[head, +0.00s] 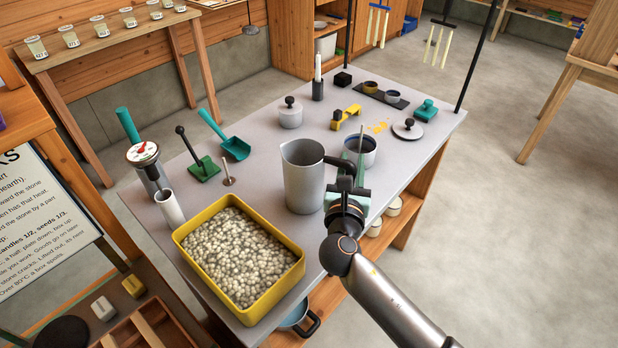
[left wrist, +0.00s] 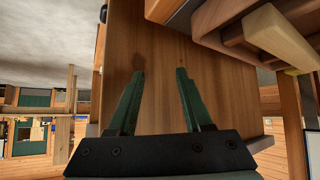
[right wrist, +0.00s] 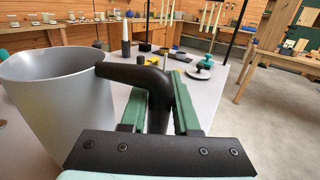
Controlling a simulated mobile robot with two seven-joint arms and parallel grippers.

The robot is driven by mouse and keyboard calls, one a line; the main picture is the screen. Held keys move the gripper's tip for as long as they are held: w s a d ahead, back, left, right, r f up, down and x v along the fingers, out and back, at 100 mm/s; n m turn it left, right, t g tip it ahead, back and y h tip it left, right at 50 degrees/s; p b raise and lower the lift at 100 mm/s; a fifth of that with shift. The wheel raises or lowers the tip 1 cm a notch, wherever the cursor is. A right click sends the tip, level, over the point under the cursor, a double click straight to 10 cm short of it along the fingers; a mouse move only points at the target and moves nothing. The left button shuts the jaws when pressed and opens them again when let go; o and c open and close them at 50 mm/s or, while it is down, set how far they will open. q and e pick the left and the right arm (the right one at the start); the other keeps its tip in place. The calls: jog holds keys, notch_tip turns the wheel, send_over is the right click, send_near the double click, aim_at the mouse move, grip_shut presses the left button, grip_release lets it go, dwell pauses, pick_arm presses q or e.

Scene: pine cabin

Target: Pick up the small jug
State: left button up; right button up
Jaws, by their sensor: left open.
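The small jug (head: 304,182) is a grey, tapered vessel with a black handle, upright on the grey table beside the yellow tray. It also shows at the left of the right wrist view (right wrist: 62,100), with its handle reaching toward me. My right gripper (head: 350,178) is at the handle. In the right wrist view its green fingers (right wrist: 160,105) lie on both sides of the handle, closed in against it. The jug seems to stand on the tabletop. My left gripper (left wrist: 160,85) is open and empty, in front of wooden boards, and is out of the head view.
A yellow tray of pale pellets (head: 240,255) stands close to the jug's left. A bowl of dark liquid (head: 365,150) is just behind the right gripper.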

grip_shut()
jog(key=shift+r, duration=0.1)
dwell(0.8)
